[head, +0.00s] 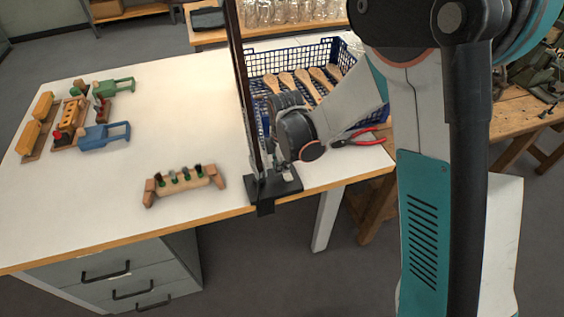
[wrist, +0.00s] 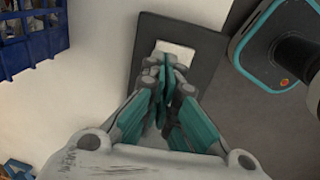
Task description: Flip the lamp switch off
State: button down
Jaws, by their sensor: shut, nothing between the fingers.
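The lamp's dark post (head: 238,75) rises from a black base plate (head: 288,188) clamped at the front edge of the white table. In the wrist view the base plate (wrist: 205,62) lies under my fingers and bears a pale rectangular switch (wrist: 177,50). My gripper (wrist: 168,76) is shut and empty, with its fingertips over the near part of the switch. They partly hide it, and I cannot tell whether they touch it or which way it is set. In the head view my wrist hides most of the gripper just above the base.
Red-handled pliers (head: 358,138) lie right of the base. The table's middle is clear.

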jog(key=shift+f, duration=0.35)
jog(key=shift+w+f+b, duration=0.15)
jog(key=shift+f+b, duration=0.3)
jog(key=shift+r, duration=0.1)
jog(key=shift+s+d+r, duration=0.1)
jog(key=shift+s+d, duration=0.05)
jog(key=shift+s, duration=0.65)
